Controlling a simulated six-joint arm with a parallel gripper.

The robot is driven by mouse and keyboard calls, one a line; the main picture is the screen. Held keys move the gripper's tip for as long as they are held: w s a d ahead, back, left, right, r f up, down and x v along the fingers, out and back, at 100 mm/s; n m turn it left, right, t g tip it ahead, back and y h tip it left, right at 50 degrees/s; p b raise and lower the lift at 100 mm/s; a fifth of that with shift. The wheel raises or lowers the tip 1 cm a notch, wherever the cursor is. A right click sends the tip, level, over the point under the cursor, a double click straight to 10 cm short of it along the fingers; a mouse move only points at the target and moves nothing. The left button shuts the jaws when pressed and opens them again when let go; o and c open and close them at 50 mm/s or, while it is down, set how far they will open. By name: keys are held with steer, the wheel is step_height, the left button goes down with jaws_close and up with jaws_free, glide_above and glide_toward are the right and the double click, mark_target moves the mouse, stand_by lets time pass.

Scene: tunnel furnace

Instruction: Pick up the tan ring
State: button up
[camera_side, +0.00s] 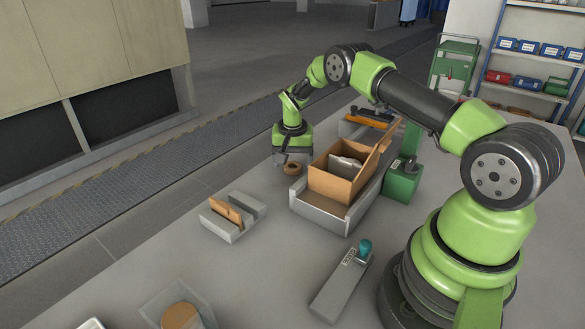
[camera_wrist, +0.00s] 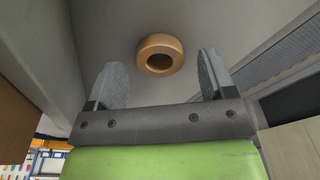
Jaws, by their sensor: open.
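The tan ring (camera_side: 293,168) lies on the grey table, just left of the grey tray that holds a cardboard box. In the wrist view the ring (camera_wrist: 160,55) shows whole, with its round hole visible, beyond and between the fingertips. My gripper (camera_side: 284,160) is low over the table, close to the ring in the side view. In the wrist view my gripper (camera_wrist: 160,75) has its two grey fingers spread wide and empty, with a gap on either side of the ring. I cannot tell the exact height of the fingers over the table.
The open cardboard box (camera_side: 335,187) in its grey tray (camera_side: 318,214) stands right of the ring. A grey slotted block (camera_side: 228,233) with a tan plate lies to the front left. A green device (camera_side: 402,184) is behind right. The table between block and ring is clear.

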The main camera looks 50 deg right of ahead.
steer(key=shift+f, duration=0.45)
steer(key=c, duration=0.7)
steer(key=shift+c, duration=0.2)
steer(key=shift+r, duration=0.1)
steer(key=shift+w+r, duration=0.1)
steer(key=shift+r, duration=3.35)
